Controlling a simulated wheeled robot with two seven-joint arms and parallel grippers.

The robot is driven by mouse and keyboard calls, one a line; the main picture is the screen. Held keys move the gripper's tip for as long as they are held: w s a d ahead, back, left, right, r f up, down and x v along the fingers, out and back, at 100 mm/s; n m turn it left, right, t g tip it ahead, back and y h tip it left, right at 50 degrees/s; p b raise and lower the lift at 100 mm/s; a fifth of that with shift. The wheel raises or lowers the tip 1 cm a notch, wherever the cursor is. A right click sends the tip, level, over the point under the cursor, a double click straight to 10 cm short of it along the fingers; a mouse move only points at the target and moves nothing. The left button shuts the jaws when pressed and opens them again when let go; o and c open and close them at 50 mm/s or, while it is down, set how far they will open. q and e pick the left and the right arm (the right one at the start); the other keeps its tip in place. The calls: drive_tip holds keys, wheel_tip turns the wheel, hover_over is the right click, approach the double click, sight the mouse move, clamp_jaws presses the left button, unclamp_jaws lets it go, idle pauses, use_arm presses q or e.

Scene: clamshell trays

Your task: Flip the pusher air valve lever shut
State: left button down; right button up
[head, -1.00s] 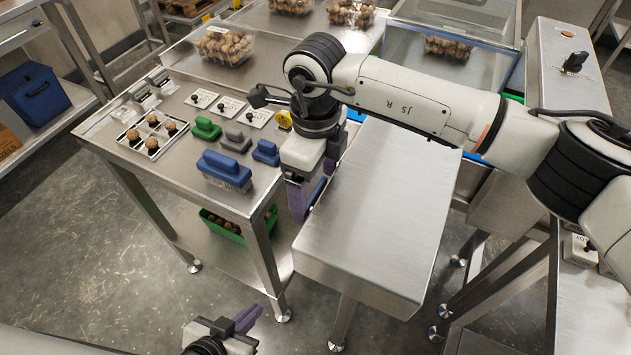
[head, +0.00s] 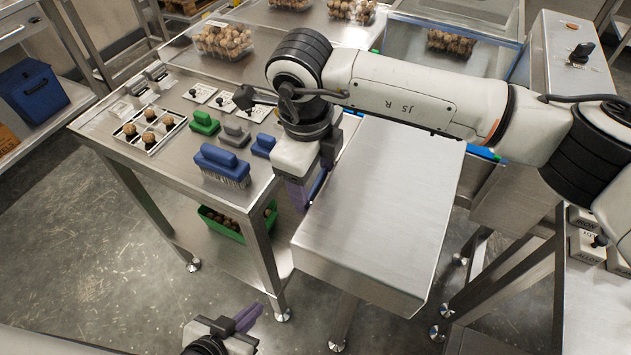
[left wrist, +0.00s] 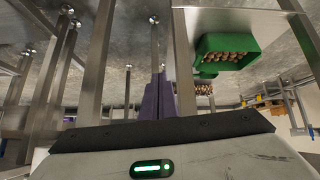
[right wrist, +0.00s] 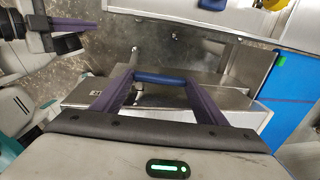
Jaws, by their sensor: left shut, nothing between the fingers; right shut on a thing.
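The blue-gripped valve lever (head: 317,186) is at the left side of the steel housing (head: 385,210). My right gripper (head: 303,194) reaches down over it, and its wrist hides part of the lever and the valve body. In the right wrist view the blue grip (right wrist: 160,77) lies crosswise between the two purple fingers, which are shut on it. A metal stem runs close to its left end. My left gripper (head: 248,316) is shut and empty, low at the bottom of the head view, apart from the lever. Its purple fingers (left wrist: 158,96) also show in the left wrist view.
Open floor lies in front.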

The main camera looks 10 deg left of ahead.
drive_tip(key=t+b, duration=0.1)
drive_tip(key=b, duration=0.1)
drive_tip(key=s+t+h+b, duration=0.1)
drive_tip(key=b, duration=0.2)
drive_tip(key=shift+a+t, duration=0.2)
drive_tip(key=shift+t, duration=0.2)
drive_tip(key=t+b, duration=0.1)
drive_tip(key=b, duration=0.1)
drive_tip(key=shift+s+a+r+b, duration=0.1)
drive_tip(key=shift+s+b, duration=0.05)
drive_tip(key=shift+b, duration=0.25)
drive_tip(key=shift+s+r+t+h+b, duration=0.2)
drive_tip(key=shift+r+t+h+b, duration=0.3)
drive_tip(key=shift+b, duration=0.6)
use_arm(q)
wheel_tip(320, 180, down, 7)
drive_tip(key=w+d, duration=0.1)
drive_tip(key=d, duration=0.1)
drive_tip(key=shift+r+h, duration=0.15)
drive_tip(key=shift+h, duration=0.15)
use_arm(e)
drive_tip(key=shift+f, duration=0.15)
use_arm(q)
drive_tip(key=shift+s+a, duration=0.1)
use_arm(e)
drive_tip(key=o, duration=1.5)
drive_tip(key=v, duration=1)
drive_tip(key=shift+s, duration=0.25)
